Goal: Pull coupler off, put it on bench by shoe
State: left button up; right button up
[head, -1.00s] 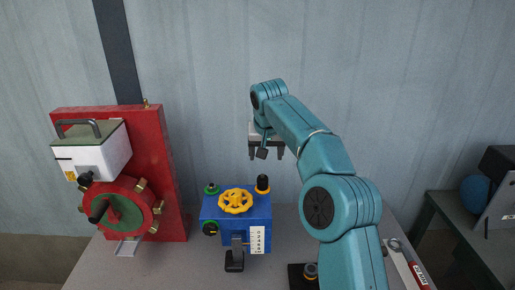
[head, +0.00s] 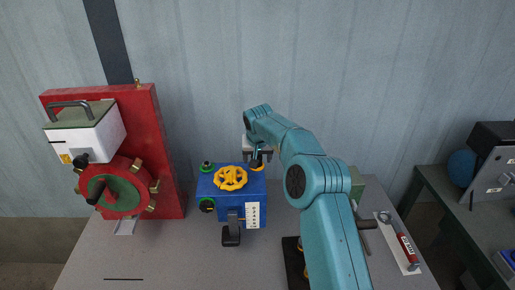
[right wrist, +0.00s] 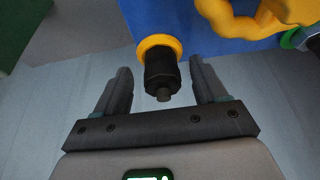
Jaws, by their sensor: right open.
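The black coupler (right wrist: 162,72) with a yellow ring (right wrist: 158,45) at its base sits on the blue box (head: 232,203), at the box's upper right corner in the head view. My right gripper (right wrist: 160,76) is open, with one finger on each side of the coupler. A gap shows between the coupler and each finger. In the head view, my right gripper (head: 258,155) is over that corner and mostly hides the coupler. A black foot-like piece (head: 231,236) is at the front of the blue box; I cannot tell if this is the shoe. My left gripper is out of view.
A yellow handwheel (head: 230,178) and green-ringed fittings (head: 206,167) are close left of the coupler. A red panel (head: 168,155) with a white box stands at left. A black plate (head: 291,262) and a red-handled tool (head: 407,248) lie right.

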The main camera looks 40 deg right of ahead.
jog(key=shift+a, duration=0.2)
jog(key=shift+f, duration=0.15)
jog(key=shift+w+d+f, duration=0.25)
jog(key=shift+d+f, duration=0.05)
jog(key=shift+d, duration=0.05)
jog(key=shift+s+a+r, duration=0.15)
jog(key=c, duration=0.9)
grip_shut()
jog(key=shift+r+p, duration=2.2)
jog(key=shift+r, duration=0.35)
jog(key=shift+r, duration=2)
